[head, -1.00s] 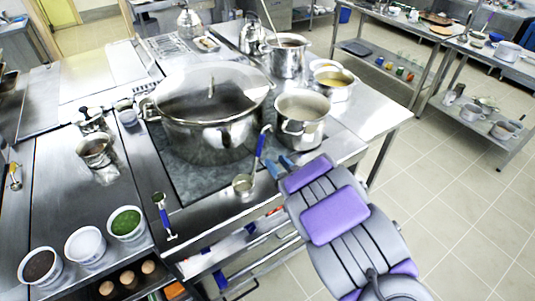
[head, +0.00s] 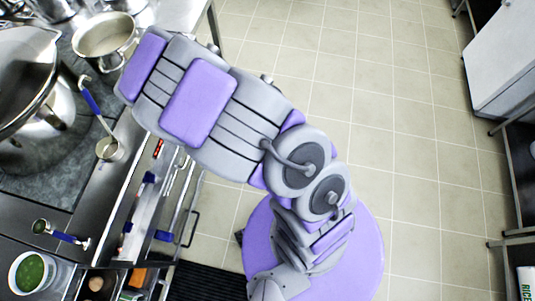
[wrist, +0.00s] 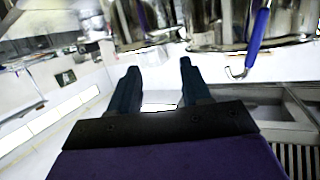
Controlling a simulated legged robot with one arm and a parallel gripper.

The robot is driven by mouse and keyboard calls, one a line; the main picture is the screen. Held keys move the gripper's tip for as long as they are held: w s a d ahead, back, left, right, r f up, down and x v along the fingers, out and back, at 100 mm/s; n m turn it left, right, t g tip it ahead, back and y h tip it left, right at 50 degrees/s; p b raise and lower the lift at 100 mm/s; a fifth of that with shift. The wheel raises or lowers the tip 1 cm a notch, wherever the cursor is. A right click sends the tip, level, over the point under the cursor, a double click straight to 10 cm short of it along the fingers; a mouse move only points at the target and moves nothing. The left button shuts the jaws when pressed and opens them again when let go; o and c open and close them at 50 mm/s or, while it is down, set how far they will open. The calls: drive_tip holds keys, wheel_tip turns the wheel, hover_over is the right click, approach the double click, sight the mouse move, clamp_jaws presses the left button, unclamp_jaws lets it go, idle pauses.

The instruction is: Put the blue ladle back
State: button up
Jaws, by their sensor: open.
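In the head view a ladle with a blue handle (head: 90,101) rests by the stove's front edge, its metal bowl (head: 110,149) toward the front. A second, shorter blue-handled ladle (head: 62,236) lies farther down the counter. My gripper (wrist: 160,66) is open and empty in the wrist view. A blue handle with a metal hook (wrist: 258,36) hangs into the upper right of that view, right of the fingers and apart from them. In the head view my arm's end is just right of the longer ladle, and the fingers are hidden.
A big pot (head: 45,130) and a smaller pot (head: 103,36) stand behind the ladle on the stove. A tub of green food (head: 32,271) is at lower left. Shelves or rails (head: 181,185) lie below the counter edge. The tiled floor (head: 400,130) to the right is clear.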

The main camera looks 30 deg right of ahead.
drive_tip(key=s+d+r+m+g+h, duration=0.1)
drive_tip(key=s+d+r+m+h, duration=0.15)
drive_tip(key=d+h, duration=0.6)
drive_tip(key=s+d+r+m+g, duration=0.3)
drive_tip(key=s+d+g, duration=0.2)
drive_tip(key=s+d, duration=0.55)
drive_tip(key=s+a+r+g, duration=0.1)
drive_tip(key=s+g, duration=0.3)
drive_tip(key=s, duration=1.1)
drive_tip(key=s+a+r+g+y, duration=0.1)
drive_tip(key=s+r+g, duration=0.3)
drive_tip(key=s, duration=1.1)
drive_tip(key=shift+s+a+g, duration=0.15)
drive_tip(key=shift+s+g, duration=0.05)
drive_tip(key=shift+g, duration=0.3)
